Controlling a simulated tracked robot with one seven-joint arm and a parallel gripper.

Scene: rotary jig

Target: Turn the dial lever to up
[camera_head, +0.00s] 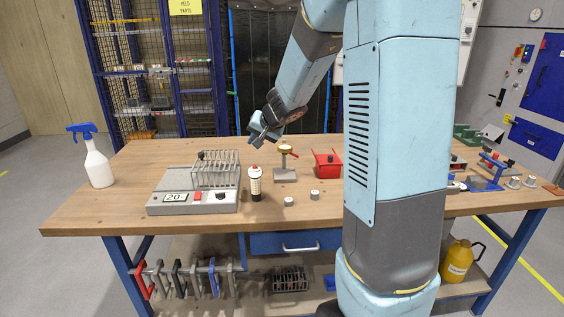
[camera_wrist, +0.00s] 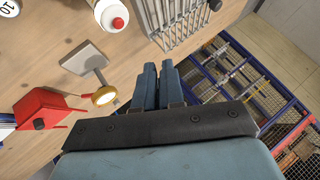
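A small stand (camera_head: 285,174) with a round, yellow-rimmed top (camera_head: 285,148) is on the bench, right of the wire-caged device. It looks like the dial, but I cannot make out its lever's direction. In the wrist view the yellow-rimmed disc (camera_wrist: 104,95) is left of my fingers, on a post from a grey base (camera_wrist: 84,58). My gripper (camera_head: 262,133) hangs above the bench, up and left of the stand, apart from it.
A grey device (camera_head: 180,206) with a wire cage and display is left, beside a white bottle (camera_head: 255,187). A red box (camera_head: 328,165) with a black knob is right of the stand. Two small grey cylinders lie in front. A spray bottle (camera_head: 98,165) stands far left.

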